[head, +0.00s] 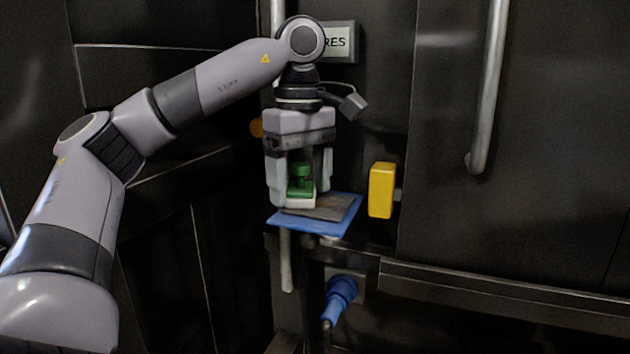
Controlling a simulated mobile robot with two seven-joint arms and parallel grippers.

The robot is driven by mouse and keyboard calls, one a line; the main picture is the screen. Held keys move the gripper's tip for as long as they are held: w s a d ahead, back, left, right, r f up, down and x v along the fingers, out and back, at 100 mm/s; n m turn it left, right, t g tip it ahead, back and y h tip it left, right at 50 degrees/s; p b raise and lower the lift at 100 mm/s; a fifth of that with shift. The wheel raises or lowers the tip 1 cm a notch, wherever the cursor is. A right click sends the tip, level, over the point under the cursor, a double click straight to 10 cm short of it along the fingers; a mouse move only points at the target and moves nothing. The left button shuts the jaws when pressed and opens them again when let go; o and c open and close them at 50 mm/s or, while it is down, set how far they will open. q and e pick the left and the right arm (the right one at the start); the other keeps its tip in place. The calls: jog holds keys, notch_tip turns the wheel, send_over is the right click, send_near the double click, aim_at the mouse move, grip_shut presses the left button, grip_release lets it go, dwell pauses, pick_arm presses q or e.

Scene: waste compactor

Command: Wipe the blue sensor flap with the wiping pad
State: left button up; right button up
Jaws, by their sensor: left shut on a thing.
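The blue sensor flap (345,222) sticks out like a small shelf from the dark machine front, at the middle of the head view. A dull grey-brown patch (335,208) covers much of its top. My left gripper (299,188) points down over the flap's left part and is shut on the wiping pad, whose green grip (300,180) shows between the fingers. The pad's underside is mostly hidden by the fingers, and I cannot tell whether it touches the flap. My right gripper is not in view.
A yellow block (382,190) stands out just right of the flap. A blue plug with a cable (340,297) is below it. A long metal handle (490,85) is on the right door, and a label plate (338,42) is behind my wrist. A ledge (480,285) runs along the lower right.

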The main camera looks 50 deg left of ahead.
aim_at(344, 208)
pick_arm(q)
jog(key=shift+s+a+r, duration=0.1)
jog(key=shift+a+r, duration=0.15)
jog(key=shift+a, duration=0.1)
jog(key=shift+d, duration=0.1)
jog(key=shift+w+d, duration=0.4)
jog(key=shift+d, duration=0.3)
jog(key=shift+w+d, duration=0.35)
jog(key=shift+d, duration=0.35)
jog(key=shift+w+d+f, duration=0.1)
jog(key=shift+w+d, duration=0.4)
jog(key=shift+d, duration=0.4)
jog(key=shift+w+d+f, duration=0.1)
jog(key=shift+w+d, duration=0.4)
jog(key=shift+d, duration=0.4)
jog(key=shift+r, duration=0.1)
jog(key=shift+r, duration=3)
jog(key=shift+r, duration=1.45)
